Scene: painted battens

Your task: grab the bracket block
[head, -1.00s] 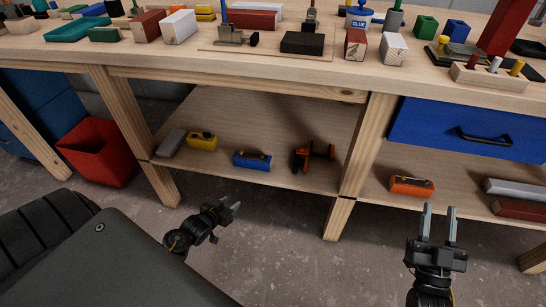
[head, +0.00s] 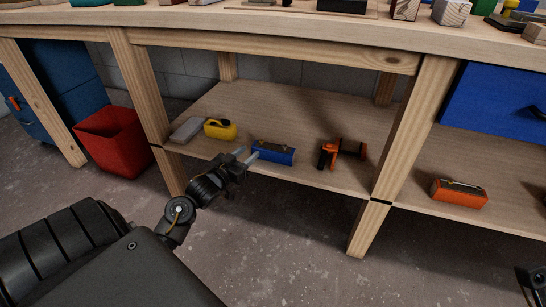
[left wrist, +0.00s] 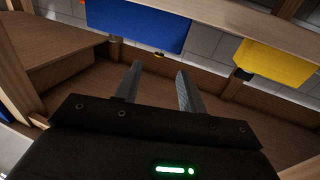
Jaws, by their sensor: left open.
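A blue block (head: 273,152) with a small fitting on top lies at the front of the lower shelf. A yellow block (head: 220,129) with a dark fitting is left of it, and an orange block (head: 459,193) with a dark fitting is on the right-hand shelf. I cannot tell which is the bracket block. My left gripper (head: 247,157) is open at the blue block's left end; contact is unclear. In the left wrist view, the blue block (left wrist: 138,22) is beyond the empty fingers (left wrist: 158,88), with the yellow block (left wrist: 275,62) to the right. My right gripper is cut off at the right edge.
A grey block (head: 187,130) and an orange-and-black clamp (head: 341,153) share the shelf (head: 290,110). A bench leg (head: 402,150) divides the shelves, and the benchtop overhangs them. A red bin (head: 113,141) stands on the floor at left.

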